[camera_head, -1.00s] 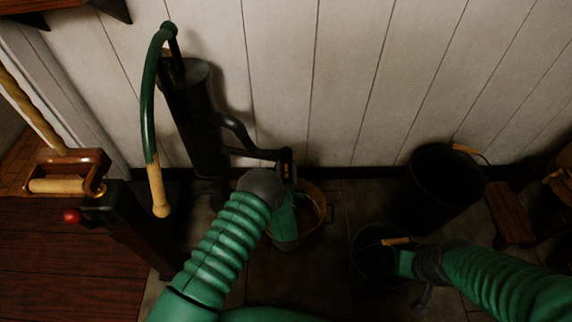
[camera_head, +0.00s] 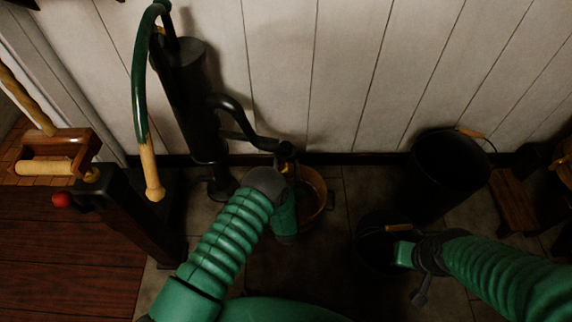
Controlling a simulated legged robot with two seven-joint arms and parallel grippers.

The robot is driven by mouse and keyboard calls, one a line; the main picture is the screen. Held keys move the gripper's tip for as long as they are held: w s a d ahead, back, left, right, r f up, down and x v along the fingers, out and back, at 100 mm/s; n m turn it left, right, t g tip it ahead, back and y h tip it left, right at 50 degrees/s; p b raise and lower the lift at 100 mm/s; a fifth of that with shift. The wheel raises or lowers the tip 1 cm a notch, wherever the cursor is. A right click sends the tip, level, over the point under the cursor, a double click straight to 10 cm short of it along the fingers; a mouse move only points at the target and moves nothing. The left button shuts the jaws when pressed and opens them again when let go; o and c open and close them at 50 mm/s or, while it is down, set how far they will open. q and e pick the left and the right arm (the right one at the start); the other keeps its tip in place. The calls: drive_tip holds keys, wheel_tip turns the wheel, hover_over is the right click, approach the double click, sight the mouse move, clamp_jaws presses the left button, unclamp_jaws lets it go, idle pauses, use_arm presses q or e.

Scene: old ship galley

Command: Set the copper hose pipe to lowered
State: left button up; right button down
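A black hand pump (camera_head: 190,100) stands against the plank wall, with a long green lever (camera_head: 139,85) ending in a wooden grip (camera_head: 152,170). Its black spout (camera_head: 238,118) reaches right and down to a small brass-coloured end piece (camera_head: 289,166). I cannot tell for sure whether this piece is the copper hose pipe. My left gripper (camera_head: 286,222) is beside and just below the spout's end, in front of a copper-coloured pot (camera_head: 318,194). Its fingertips are mostly hidden, and contact with the spout is unclear. My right gripper (camera_head: 402,256) is over a dark bucket at the lower right; its fingers are too dark to read.
A large black bucket (camera_head: 446,172) stands by the wall, and a smaller dark bucket (camera_head: 374,236) is under my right gripper. A wooden stool (camera_head: 512,200) is at right. Tiled floor shows between.

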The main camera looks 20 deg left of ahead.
use_arm(q)
drive_tip(key=shift+r, duration=0.2)
drive_tip(key=shift+s, duration=0.2)
drive_tip(key=p+v, duration=0.6)
drive_tip(key=v, duration=1)
drive_tip(key=shift+s, duration=0.2)
drive_tip(key=shift+f, duration=0.1)
